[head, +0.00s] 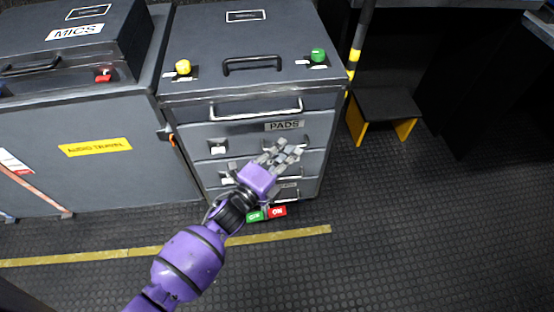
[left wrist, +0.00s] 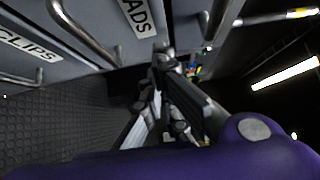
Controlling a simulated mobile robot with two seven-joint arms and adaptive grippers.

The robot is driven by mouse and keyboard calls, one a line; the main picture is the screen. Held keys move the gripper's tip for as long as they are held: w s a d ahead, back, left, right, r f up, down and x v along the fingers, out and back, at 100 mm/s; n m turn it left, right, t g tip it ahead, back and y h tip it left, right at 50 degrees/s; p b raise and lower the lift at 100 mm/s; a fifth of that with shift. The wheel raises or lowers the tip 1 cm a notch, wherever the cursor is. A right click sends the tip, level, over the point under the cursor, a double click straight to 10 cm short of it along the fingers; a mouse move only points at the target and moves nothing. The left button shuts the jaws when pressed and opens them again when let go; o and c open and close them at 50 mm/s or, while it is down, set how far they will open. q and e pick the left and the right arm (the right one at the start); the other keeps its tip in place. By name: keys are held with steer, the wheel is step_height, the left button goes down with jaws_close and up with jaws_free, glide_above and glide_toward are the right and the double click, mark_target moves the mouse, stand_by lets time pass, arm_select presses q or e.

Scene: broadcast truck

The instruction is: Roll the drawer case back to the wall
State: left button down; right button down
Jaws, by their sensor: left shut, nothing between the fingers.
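The grey drawer case (head: 240,40) stands in the middle of the head view, with a yellow knob, a green knob and a handle on top. Its front has several drawers with bar handles, one labelled PADS (head: 285,125). Green and red tags (head: 267,214) show at its foot. My left gripper (head: 284,150) is shut and empty in front of the drawer fronts, hiding part of them. In the left wrist view my left gripper (left wrist: 160,80) is near the drawer case (left wrist: 110,25); I cannot tell if it touches. My right gripper is not in view.
A step stool (head: 385,108) with yellow legs and a striped pole (head: 355,55) are at right. A yellow floor line (head: 280,236) runs in front; the floor is open.

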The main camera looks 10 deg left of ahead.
arm_select(q)
steer(key=w, duration=0.6)
steer(key=shift+w+d, duration=0.1)
steer(key=shift+w, duration=0.2)
